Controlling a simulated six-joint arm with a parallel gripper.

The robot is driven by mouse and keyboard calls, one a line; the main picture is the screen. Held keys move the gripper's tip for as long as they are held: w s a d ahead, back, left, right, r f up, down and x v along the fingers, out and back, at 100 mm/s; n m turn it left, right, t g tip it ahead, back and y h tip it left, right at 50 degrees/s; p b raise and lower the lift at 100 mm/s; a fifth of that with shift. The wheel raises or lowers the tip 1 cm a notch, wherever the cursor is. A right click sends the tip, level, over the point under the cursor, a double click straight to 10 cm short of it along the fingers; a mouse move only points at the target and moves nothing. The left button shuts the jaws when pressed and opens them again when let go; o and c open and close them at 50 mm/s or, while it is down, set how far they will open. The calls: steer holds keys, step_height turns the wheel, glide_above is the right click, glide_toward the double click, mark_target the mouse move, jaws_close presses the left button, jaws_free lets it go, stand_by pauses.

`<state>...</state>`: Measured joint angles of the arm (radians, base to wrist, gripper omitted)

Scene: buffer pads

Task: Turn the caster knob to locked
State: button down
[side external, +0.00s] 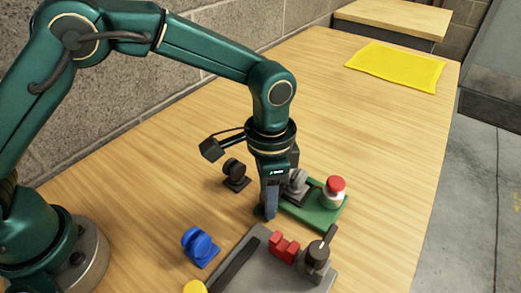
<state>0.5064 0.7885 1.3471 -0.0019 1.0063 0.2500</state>
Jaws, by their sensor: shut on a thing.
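A green base plate (325,216) lies on the wooden table right of centre. It carries a grey rounded knob (297,181) and a red-topped button on a pale body (334,191). No part is labelled, so I take the grey knob to be the caster knob; its setting cannot be read. My gripper (277,198) points down at the left end of the green plate, shut on the grey knob. The near finger and gripper body hide the knob's left side and the exact contact.
A black knob-like piece (235,172) stands left of my gripper. In front are a blue piece (200,245), a yellow piece (195,287), and a grey plate (290,284) with a red block (284,246) and a dark lever (318,252). A yellow mat (396,67) lies far right.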

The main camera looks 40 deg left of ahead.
steer(key=shift+m, duration=0.3)
steer(key=c, duration=0.5)
jaws_free()
steer(key=shift+r, duration=2.55)
